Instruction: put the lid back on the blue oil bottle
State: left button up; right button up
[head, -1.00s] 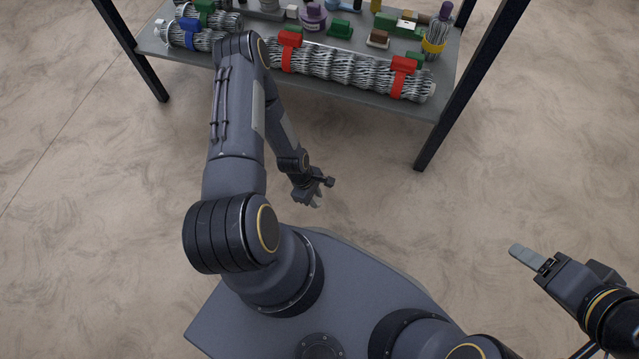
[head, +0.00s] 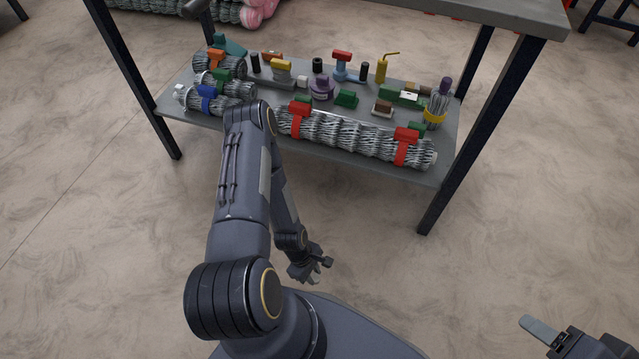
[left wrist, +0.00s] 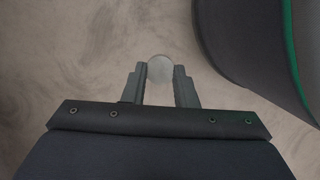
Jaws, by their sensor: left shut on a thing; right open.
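My left gripper (head: 314,274) hangs low over the floor near my base, in front of the table's lower shelf. In the left wrist view its fingers (left wrist: 159,82) are shut on a round, pale grey piece (left wrist: 160,68), which looks like the lid. In the head view the piece is too small to make out. My right gripper (head: 541,330) is open and empty at the lower right, partly cut off by the frame edge. I cannot make out the blue oil bottle for certain. A light blue item with a red top (head: 341,68) stands at the back of the shelf.
The lower shelf (head: 300,152) holds rolls of chainlink mesh (head: 350,134) with red clamps, a purple spool (head: 321,88), a yellow can (head: 382,70) and small coloured blocks. Black table legs (head: 480,120) flank it. The floor (head: 400,250) before it is clear.

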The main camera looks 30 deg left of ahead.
pick_arm(q)
jog(key=w+a+r+m+g+y, duration=0.1)
jog(key=w+r+m+g, duration=0.1)
jog(key=w+r+m, duration=1.2)
jog(key=w+d+r+m+y, duration=0.1)
jog(key=w+r+m, duration=0.1)
jog(key=r, duration=1.1)
jog(key=w+d+r+m+g+y, duration=0.1)
jog(key=w+d+r+m, duration=0.1)
jog(key=r, duration=1.1)
jog(key=shift+w+g, duration=0.3)
jog(key=shift+w, duration=0.15)
